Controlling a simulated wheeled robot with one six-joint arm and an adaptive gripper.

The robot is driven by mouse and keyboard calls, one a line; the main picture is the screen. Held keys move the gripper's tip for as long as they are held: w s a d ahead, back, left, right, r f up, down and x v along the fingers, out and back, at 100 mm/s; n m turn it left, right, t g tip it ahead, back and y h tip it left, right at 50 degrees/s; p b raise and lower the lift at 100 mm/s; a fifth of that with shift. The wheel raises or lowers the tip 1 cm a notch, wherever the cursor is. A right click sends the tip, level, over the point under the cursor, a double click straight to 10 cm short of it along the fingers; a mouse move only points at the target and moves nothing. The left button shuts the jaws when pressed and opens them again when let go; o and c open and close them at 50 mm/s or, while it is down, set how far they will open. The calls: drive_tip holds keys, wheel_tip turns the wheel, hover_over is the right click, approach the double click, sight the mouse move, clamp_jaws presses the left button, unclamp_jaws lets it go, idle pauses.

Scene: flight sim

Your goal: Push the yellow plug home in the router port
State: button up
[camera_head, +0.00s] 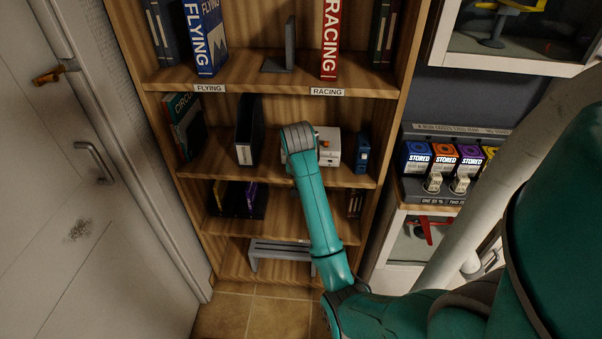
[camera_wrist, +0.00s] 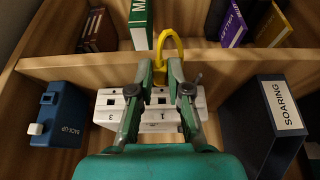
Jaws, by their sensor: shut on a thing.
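The router is a white box (camera_wrist: 109,104) on the middle shelf, with dark square ports and the numerals 3 and 1 in the wrist view. In the head view the router (camera_head: 330,150) is partly hidden behind my arm. A yellow cable loop (camera_wrist: 161,40) rises between my fingertips in the wrist view. My gripper (camera_wrist: 161,76) is shut on the yellow plug, over the router. The fingers hide most of the plug, so I cannot tell how far it sits in a port.
A blue BACKUP box (camera_wrist: 62,112) stands on one side of the router, and a dark SOARING file (camera_wrist: 262,125) on the other. The wooden shelf edge (camera_wrist: 210,60) runs close past the fingertips. A grey door (camera_head: 75,170) is at left; a display with STORED boxes (camera_head: 445,158) is at right.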

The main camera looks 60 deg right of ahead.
drive_tip(key=shift+w+d, duration=0.4)
drive_tip(key=shift+d, duration=0.45)
drive_tip(key=shift+w+d, duration=0.35)
drive_tip(key=shift+d, duration=0.55)
drive_tip(key=shift+w+d, duration=0.4)
drive_tip(key=shift+d, duration=0.45)
drive_tip(key=shift+w+d, duration=0.2)
drive_tip(key=shift+d, duration=0.3)
idle(0.6)
drive_tip(key=o, duration=0.8)
drive_tip(key=shift+o, duration=0.2)
drive_tip(key=shift+a+r, duration=0.2)
drive_tip(key=shift+r, duration=0.4)
drive_tip(key=s+a, duration=0.5)
drive_tip(key=a, duration=0.6)
drive_tip(key=shift+a+f, duration=0.1)
